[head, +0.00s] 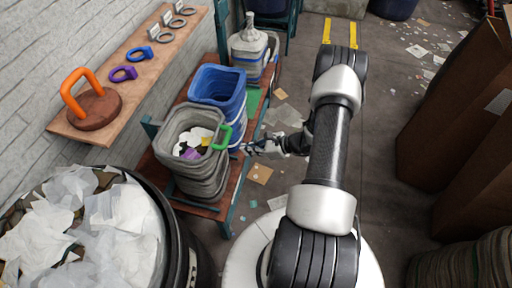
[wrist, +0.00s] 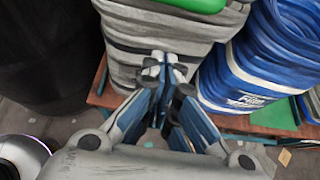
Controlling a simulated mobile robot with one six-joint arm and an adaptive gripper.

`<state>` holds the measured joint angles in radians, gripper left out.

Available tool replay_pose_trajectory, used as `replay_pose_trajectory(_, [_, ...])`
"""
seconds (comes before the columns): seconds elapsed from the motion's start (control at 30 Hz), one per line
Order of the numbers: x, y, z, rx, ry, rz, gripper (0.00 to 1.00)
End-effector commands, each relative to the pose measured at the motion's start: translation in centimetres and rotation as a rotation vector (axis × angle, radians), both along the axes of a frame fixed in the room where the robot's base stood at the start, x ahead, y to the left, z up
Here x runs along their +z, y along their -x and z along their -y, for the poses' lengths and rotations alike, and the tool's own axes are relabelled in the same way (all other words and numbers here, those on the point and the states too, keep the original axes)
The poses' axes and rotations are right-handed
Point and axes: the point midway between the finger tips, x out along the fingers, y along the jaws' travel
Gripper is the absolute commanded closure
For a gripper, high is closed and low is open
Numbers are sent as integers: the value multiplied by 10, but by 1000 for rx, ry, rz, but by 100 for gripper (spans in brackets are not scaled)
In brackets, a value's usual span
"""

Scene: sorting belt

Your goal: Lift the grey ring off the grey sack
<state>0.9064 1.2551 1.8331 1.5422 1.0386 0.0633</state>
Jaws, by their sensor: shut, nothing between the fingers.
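The open grey sack (head: 202,170) stands on the bench with paper scraps and a purple piece inside. The ring on its right rim is green (head: 222,137); I see no grey ring on this sack. In the wrist view the sack (wrist: 130,35) fills the top middle, with part of the green ring (wrist: 200,4) at the top edge. My gripper (head: 248,148) is shut and empty, just right of the sack and below the green ring. In the wrist view its fingertips (wrist: 165,62) are in front of the sack's side; whether they touch it I cannot tell.
A blue sack (head: 218,88) stands behind the grey one, a grey-white container (head: 247,47) farther back. The wall shelf (head: 130,75) holds grey rings (head: 160,36), purple (head: 123,74) and blue (head: 145,54) rings and an orange handle (head: 75,85). A full bin (head: 172,235) stands near left.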

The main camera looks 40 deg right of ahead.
Motion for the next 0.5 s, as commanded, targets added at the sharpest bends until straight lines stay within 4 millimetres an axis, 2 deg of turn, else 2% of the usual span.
replay_pose_trajectory(0.03, [-9, -8, -8, 5, -1, 0, 100])
replay_pose_trajectory(0.2, [-26, -32, -26, 6, 1, -1, 100])
replay_pose_trajectory(0.3, [-4, -34, -25, 2, 4, 3, 100])
replay_pose_trajectory(0.5, [14, -36, -28, 2, 2, 2, 100])
